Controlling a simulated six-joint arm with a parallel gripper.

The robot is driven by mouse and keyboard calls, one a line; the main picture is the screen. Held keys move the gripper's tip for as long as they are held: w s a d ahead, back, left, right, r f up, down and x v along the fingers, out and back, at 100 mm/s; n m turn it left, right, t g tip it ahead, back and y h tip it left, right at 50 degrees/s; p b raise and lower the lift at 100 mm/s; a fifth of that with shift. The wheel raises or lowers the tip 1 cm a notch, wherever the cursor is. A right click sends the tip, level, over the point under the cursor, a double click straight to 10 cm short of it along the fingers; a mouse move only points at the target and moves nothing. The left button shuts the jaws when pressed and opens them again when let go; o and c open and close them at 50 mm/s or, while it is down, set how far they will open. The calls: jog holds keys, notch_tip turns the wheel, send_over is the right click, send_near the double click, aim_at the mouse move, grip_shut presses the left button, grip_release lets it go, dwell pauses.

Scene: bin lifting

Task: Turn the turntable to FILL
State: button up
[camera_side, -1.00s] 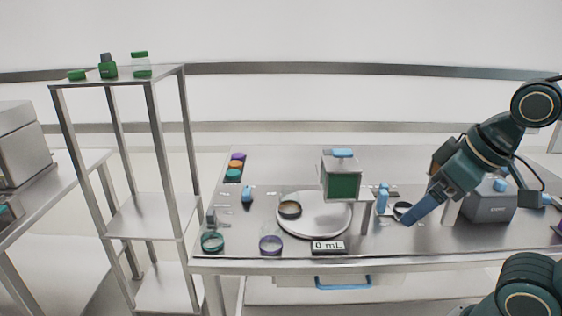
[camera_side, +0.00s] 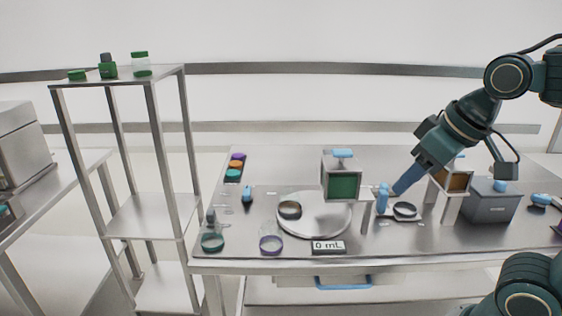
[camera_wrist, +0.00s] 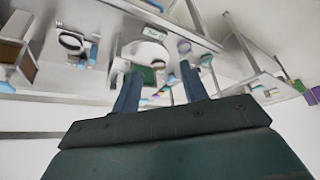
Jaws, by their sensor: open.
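The turntable (camera_side: 325,222) is a pale round disc on the steel bench. A dark-rimmed ring (camera_side: 290,210) sits at its left side. A dispenser with green contents (camera_side: 342,184) and a blue top stands over the disc's back right part and hides some of it. A sign (camera_side: 328,247) in front reads 0 mL. My gripper (camera_side: 400,187) is right of the turntable, above the bench, near a small blue upright piece (camera_side: 382,198). In the wrist view my gripper (camera_wrist: 158,80) shows two spread fingers with nothing between them; the turntable (camera_wrist: 147,48) lies beyond. No FILL marking is legible.
A second dispenser with brown contents (camera_side: 456,180) and a grey box (camera_side: 490,204) stand at the right. A black ring (camera_side: 404,209) lies below my gripper. A shelf rack (camera_side: 150,216) stands left.

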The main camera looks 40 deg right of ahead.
jog(key=w+d+r+m+h, duration=0.1)
jog(key=w+r, duration=0.1)
jog(key=w, duration=0.4)
jog(key=w+r+m, duration=0.1)
jog(key=w+r, duration=0.2)
jog(key=w, duration=0.4)
jog(key=m+g+h, duration=0.2)
jog(key=m, duration=0.4)
send_over(247, 191)
jog(key=s+a, duration=0.4)
notch_tip(247, 191, down, 18)
jog(key=shift+w+r, duration=0.15)
jog(key=shift+r, duration=0.05)
jog(key=x, duration=1.3)
jog(key=shift+d+f, duration=0.1)
jog(key=shift+f, duration=0.35)
grip_shut()
